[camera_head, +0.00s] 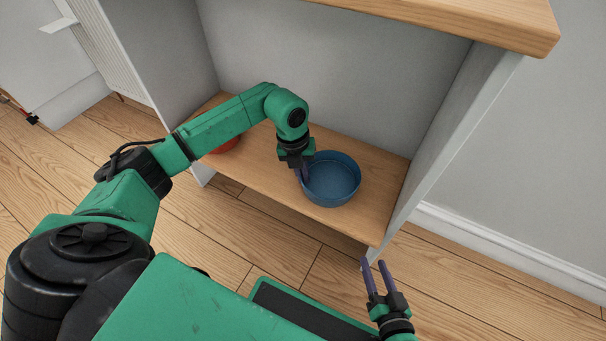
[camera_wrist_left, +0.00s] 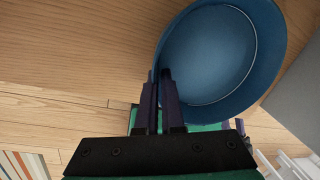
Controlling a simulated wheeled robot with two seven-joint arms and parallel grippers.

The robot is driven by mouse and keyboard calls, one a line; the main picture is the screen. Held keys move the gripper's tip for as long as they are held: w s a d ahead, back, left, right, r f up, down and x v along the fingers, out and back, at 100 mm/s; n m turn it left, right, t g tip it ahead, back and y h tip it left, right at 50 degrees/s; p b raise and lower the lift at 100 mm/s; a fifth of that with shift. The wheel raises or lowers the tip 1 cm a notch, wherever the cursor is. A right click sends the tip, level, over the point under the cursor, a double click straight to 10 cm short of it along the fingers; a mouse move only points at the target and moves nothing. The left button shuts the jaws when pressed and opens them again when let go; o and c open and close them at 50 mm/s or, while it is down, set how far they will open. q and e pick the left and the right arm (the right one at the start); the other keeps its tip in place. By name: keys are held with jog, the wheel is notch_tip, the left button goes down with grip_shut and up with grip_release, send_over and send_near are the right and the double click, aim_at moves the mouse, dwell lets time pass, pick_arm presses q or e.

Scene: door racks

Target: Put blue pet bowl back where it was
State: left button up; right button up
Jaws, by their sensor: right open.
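The blue pet bowl (camera_head: 332,180) is upright at the right part of the wooden shelf board in the head view. It also shows large in the left wrist view (camera_wrist_left: 215,55). My left gripper (camera_head: 303,178) reaches down to the bowl's left rim. In the left wrist view its fingers (camera_wrist_left: 160,75) are close together with the bowl's wall between them. Whether the bowl's base rests fully on the board is hard to tell. My right gripper (camera_head: 373,263) is open and empty, in front of the shelf's front right corner and apart from the bowl.
The shelf board (camera_head: 265,185) lies between two grey side panels, with a wooden top (camera_head: 470,20) above. A red-orange object (camera_head: 226,146) sits at the board's left, partly hidden by my left arm. Board space between it and the bowl is clear.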

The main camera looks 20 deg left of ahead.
pick_arm(q)
jog(key=o, duration=0.3)
jog(key=shift+o, duration=0.2)
pick_arm(e)
jog(key=shift+w+r, duration=0.1)
jog(key=shift+r, duration=0.05)
pick_arm(q)
jog(key=shift+r, duration=0.1)
pick_arm(e)
jog(key=shift+w+r, duration=0.1)
jog(key=shift+n+g, duration=0.3)
jog(key=shift+g, duration=0.3)
jog(key=r+p, duration=0.5)
jog(key=shift+s+r, duration=0.15)
jog(key=shift+s, duration=0.05)
pick_arm(q)
notch_tip(320, 180, up, 12)
jog(key=a, duration=0.1)
jog(key=shift+s+a, duration=0.3)
jog(key=shift+a, duration=0.05)
